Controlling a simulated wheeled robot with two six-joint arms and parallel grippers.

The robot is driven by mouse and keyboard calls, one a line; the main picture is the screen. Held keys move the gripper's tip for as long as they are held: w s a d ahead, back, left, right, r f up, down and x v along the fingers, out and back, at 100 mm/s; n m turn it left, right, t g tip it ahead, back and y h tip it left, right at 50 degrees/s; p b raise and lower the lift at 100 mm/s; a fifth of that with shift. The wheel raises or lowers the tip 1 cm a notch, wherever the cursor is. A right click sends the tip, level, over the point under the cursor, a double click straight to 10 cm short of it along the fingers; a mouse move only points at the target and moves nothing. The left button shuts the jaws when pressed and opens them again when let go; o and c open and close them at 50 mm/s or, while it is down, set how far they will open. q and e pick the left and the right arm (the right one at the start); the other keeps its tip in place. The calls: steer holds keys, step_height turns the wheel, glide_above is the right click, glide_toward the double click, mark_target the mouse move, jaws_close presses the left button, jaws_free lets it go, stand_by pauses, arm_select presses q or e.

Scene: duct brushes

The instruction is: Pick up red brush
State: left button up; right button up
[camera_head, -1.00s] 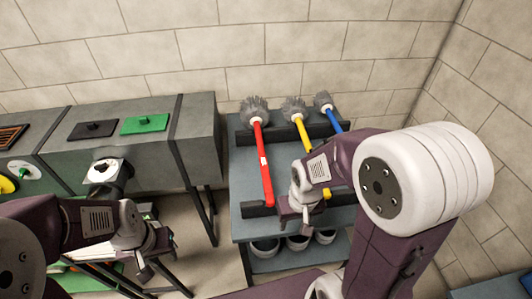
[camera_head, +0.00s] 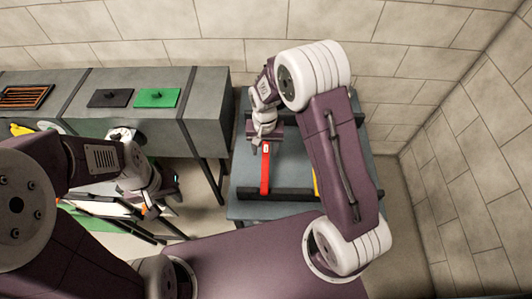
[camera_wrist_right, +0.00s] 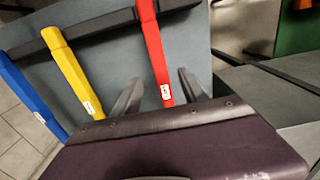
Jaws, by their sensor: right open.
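The red brush (camera_head: 265,172) lies on the grey table, its handle across a dark rest bar. In the head view its bristle head is hidden behind my right arm. My right gripper (camera_head: 264,142) is over the handle. In the right wrist view my right gripper (camera_wrist_right: 158,90) is open, with one finger on each side of the red handle (camera_wrist_right: 153,45). I cannot tell whether the fingers reach down around it. My left gripper (camera_head: 168,205) hangs at the left, away from the brushes; its jaw opening is unclear.
A yellow brush (camera_wrist_right: 70,72) and a blue brush (camera_wrist_right: 28,92) lie beside the red one. The grey table (camera_head: 240,170) has dark rest bars (camera_head: 285,196). A grey duct (camera_head: 205,110) with black and green covers (camera_head: 156,97) stands to the left, close to the table.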

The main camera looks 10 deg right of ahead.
mark_target(265, 162)
steer(key=f, duration=0.3)
steer(key=shift+s+a+f+p, duration=0.15)
steer(key=shift+s+f+p, duration=0.05)
steer(key=shift+s+p, duration=0.1)
steer(key=shift+w+f, duration=0.15)
steer(key=shift+f, duration=0.25)
step_height(265, 162, down, 4)
steer(key=shift+f+p, duration=0.1)
steer(key=shift+p, duration=0.5)
steer(key=shift+f, duration=0.3)
jaws_close()
